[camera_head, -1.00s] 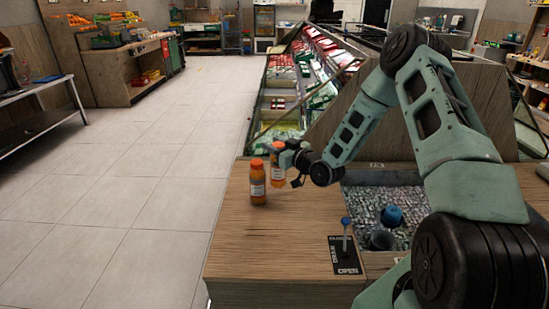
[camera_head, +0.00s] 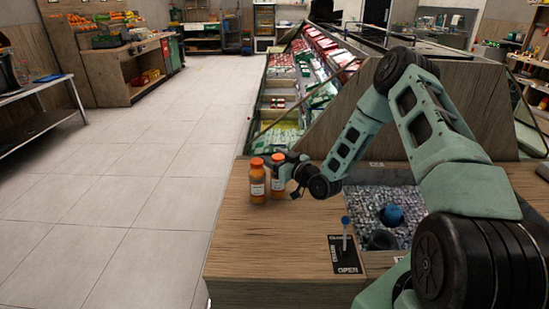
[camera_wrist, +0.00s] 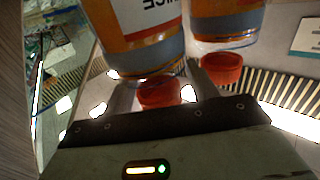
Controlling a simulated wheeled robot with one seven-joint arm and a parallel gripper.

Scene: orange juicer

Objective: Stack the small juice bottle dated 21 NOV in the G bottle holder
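Two orange juice bottles with orange-red caps show at the left end of the wooden counter in the head view. The left bottle (camera_head: 257,184) and the right bottle (camera_head: 278,182) are side by side, upright, close together. My gripper (camera_head: 287,166) is at the upper part of the right bottle, coming from its right. In the wrist view, a large bottle (camera_wrist: 140,52) with a partly shown label and red cap is between my fingers (camera_wrist: 160,88); the other bottle (camera_wrist: 226,28) is beside it. Finger contact is unclear. No date is readable, and I cannot identify the G bottle holder.
A juicer lever with an OPEN plate (camera_head: 347,255) is on the counter in front of the bottles. The counter's left edge is close to the left bottle.

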